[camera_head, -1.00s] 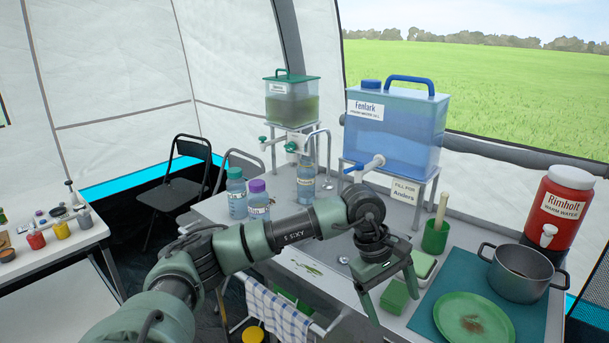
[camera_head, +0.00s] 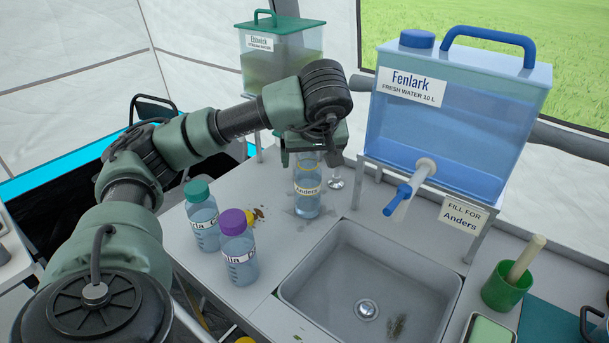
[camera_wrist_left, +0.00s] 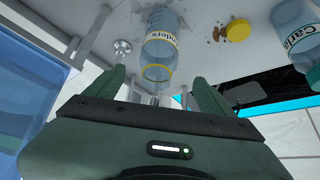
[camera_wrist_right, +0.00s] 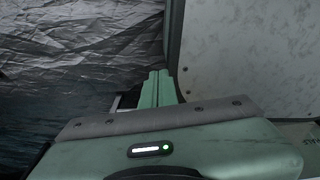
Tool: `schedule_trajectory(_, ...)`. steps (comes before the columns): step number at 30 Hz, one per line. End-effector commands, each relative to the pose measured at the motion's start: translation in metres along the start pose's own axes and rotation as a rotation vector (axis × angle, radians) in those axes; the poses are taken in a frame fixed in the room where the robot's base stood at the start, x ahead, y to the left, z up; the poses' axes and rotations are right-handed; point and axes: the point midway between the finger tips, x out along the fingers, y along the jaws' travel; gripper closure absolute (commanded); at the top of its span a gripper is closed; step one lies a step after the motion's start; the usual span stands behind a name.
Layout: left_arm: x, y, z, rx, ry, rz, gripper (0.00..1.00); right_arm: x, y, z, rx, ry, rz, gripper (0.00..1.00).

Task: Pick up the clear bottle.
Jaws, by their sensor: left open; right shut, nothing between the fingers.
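A clear bottle (camera_head: 307,198) labelled "Anders", with a yellow ring at its neck, stands upright on the counter behind the sink. My left gripper (camera_head: 314,155) is open above it and partly covers its top in the head view. In the left wrist view, the bottle (camera_wrist_left: 163,45) lies between the open fingers of the left gripper (camera_wrist_left: 164,84), with its open mouth toward the palm; I cannot tell whether they touch it. My right gripper (camera_wrist_right: 158,88) is shut and empty in the right wrist view, away from the bottle.
A teal-capped bottle (camera_head: 203,222) and a purple-capped bottle (camera_head: 238,255) stand left of the sink (camera_head: 368,285). A yellow cap (camera_wrist_left: 238,31) lies on the counter. The blue Fenlark water tank (camera_head: 455,115) with its tap stands right; a green-lidded tank (camera_head: 282,60) stands behind.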

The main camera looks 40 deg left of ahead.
Motion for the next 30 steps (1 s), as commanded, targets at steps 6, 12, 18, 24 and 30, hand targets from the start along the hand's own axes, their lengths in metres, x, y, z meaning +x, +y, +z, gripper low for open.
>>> schedule_trajectory(6,0.024,-0.001,0.000,-0.001,-0.003,-0.005,0.17,-0.003,0.004,0.020,0.003,-0.029,0.006,1.00)
schedule_trajectory(12,0.050,0.002,0.000,-0.001,-0.004,-0.005,0.17,-0.010,0.005,0.018,0.003,-0.027,0.006,1.00)
schedule_trajectory(18,0.074,0.002,0.001,0.000,-0.002,-0.003,0.17,-0.012,0.005,0.011,0.002,-0.017,0.006,1.00)
schedule_trajectory(24,0.077,0.003,0.000,-0.001,0.000,-0.001,0.17,-0.011,0.003,0.007,0.000,-0.011,0.004,1.00)
schedule_trajectory(30,0.077,0.003,0.000,-0.001,-0.001,-0.001,0.53,-0.011,-0.001,0.006,0.001,-0.010,-0.001,1.00)
